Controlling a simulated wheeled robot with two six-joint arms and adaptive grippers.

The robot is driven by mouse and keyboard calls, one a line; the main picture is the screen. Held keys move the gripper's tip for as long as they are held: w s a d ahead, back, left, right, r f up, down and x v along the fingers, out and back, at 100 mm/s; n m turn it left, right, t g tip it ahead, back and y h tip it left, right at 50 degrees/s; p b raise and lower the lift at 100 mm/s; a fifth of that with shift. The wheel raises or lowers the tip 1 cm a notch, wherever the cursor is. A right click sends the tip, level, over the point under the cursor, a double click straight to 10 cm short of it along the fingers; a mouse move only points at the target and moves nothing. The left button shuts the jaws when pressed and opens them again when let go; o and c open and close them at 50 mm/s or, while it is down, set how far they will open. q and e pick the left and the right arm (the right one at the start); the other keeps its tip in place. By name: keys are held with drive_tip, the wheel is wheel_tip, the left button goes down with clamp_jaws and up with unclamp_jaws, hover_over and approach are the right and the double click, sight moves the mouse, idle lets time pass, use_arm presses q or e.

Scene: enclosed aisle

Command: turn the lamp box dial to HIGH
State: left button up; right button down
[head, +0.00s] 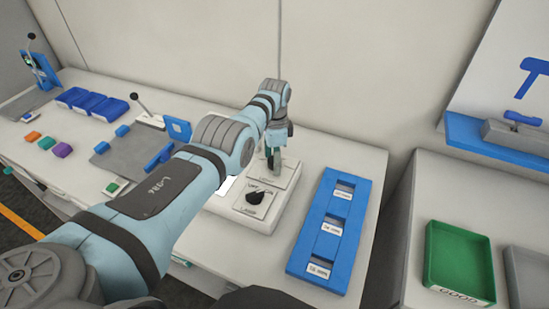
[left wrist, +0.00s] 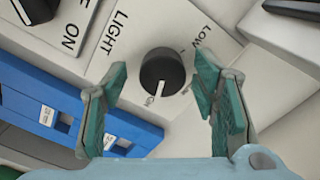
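The white lamp box (head: 276,222) stands on the counter beside the blue rack. A round black dial (left wrist: 162,72) with a white pointer shows in the left wrist view. Its pointer aims down and slightly left, at a small label too blurred to read. A LOW label lies to its upper right. My left gripper (left wrist: 160,88) is open, with one green finger either side of the dial and visible gaps. In the head view the left gripper (head: 273,162) points down over the box's back part, hiding what is beneath. My right gripper is not in view.
The blue slotted rack (head: 302,247) is close at right. A green tray (head: 460,255) lies further right. Blue bins (head: 100,104) are far left.

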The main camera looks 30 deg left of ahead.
use_arm(q)
wheel_tip(320, 180, up, 12)
idle(0.5)
drive_tip(key=shift+w, duration=0.1)
